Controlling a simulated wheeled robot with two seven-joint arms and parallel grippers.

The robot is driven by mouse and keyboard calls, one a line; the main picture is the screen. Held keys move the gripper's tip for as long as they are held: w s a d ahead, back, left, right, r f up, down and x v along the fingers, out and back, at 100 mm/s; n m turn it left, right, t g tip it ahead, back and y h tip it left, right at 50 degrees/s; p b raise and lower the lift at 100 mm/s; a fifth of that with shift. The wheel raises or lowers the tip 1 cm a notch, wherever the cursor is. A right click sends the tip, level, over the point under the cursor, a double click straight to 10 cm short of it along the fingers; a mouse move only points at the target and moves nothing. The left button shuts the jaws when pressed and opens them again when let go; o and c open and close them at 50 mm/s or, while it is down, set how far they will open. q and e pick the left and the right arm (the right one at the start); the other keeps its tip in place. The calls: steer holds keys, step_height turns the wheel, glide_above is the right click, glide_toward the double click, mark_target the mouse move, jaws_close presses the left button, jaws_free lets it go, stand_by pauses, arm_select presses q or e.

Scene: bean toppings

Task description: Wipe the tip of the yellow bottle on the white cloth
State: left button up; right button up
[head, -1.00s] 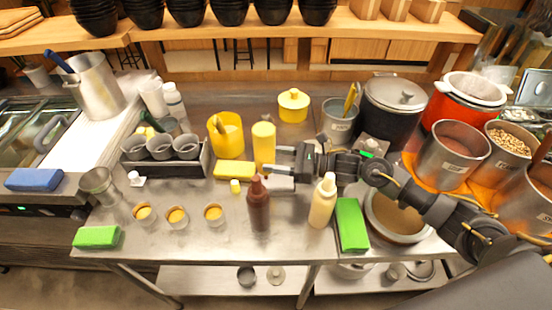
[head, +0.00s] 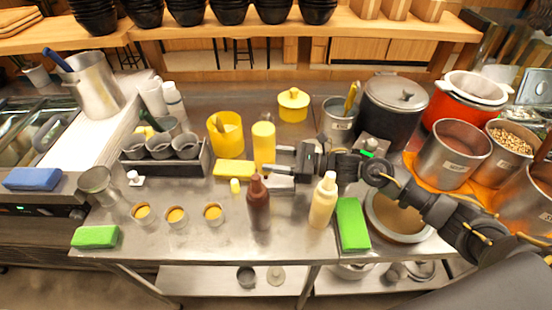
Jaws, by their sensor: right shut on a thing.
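The yellow bottle (head: 263,144) is a plain yellow cylinder, upright in line, with a flat end on top. My right gripper (head: 277,159) comes in from the right and is shut on it. The bottle's lower end is partly hidden by the gripper and the brown bottle, so I cannot see its tip. A pale, whitish flat patch that looks like the white cloth (head: 280,183) lies just below the gripper, behind the brown bottle. I cannot tell whether the tip touches it. My left gripper is not in view.
A brown bottle (head: 258,203) and a cream bottle (head: 323,201) stand close in front. A yellow sponge (head: 234,170), a small yellow cap (head: 235,187) and a yellow container (head: 226,136) are to the left.

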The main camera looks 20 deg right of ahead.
steer(key=shift+f+b, duration=0.1)
steer(key=shift+b, duration=0.3)
stand_by(1.0)
steer(key=shift+s, duration=0.1)
steer(key=shift+d, duration=0.2)
steer(key=shift+w+b+v, duration=0.2)
steer(key=shift+b+v, duration=0.4)
steer(key=shift+v, duration=0.55)
steer(key=shift+w+b+v, duration=0.2)
steer(key=shift+b+v, duration=0.35)
steer(key=shift+v, duration=0.65)
steer(key=shift+d, duration=0.15)
step_height(320, 180, up, 6)
steer(key=p, duration=0.2)
